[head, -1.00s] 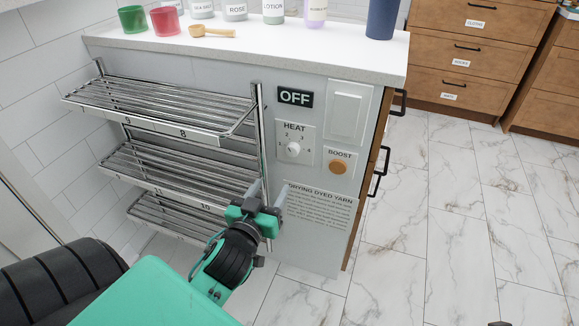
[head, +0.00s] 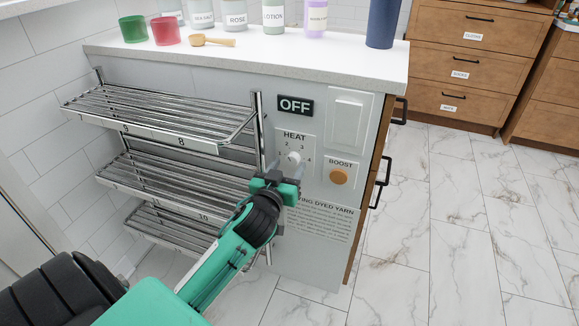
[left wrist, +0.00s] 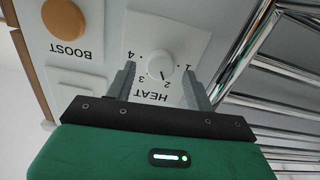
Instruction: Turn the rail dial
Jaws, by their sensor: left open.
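The rail dial is a round white knob (head: 293,158) on a plate marked HEAT with numbers, on the grey end panel below an OFF sign (head: 295,106). In the left wrist view the knob (left wrist: 155,64) appears upside down, with 1 to 4 around it and a dark mark near the 2. My left gripper (head: 288,168) is open just in front of the dial. In the left wrist view its two fingers (left wrist: 158,82) stand on either side of the knob, with gaps visible. Whether the fingertips reach past its face is unclear. My right gripper is not in view.
An orange BOOST button (head: 339,177) sits right of the dial, below a white switch plate (head: 350,115). A chrome towel rail (head: 165,110) stands close on the left. A printed notice (head: 325,220) is below. The counter (head: 250,60) overhead holds jars and cups.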

